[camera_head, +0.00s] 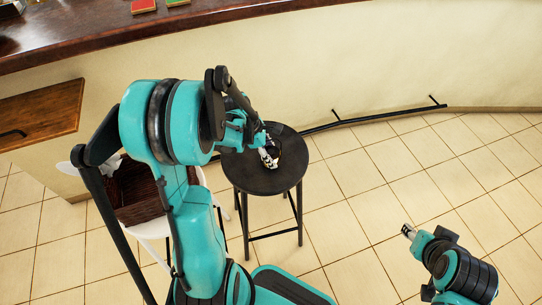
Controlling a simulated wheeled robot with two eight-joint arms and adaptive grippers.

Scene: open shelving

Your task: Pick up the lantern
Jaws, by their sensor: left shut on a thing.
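My left arm reaches in from the left over a round black stool (254,178).
A long wooden counter (230,27) with a red block (143,6) and a green one on it runs along the top. A black foot rail (375,118) lines the cream wall. Tiled floor is clear at right.

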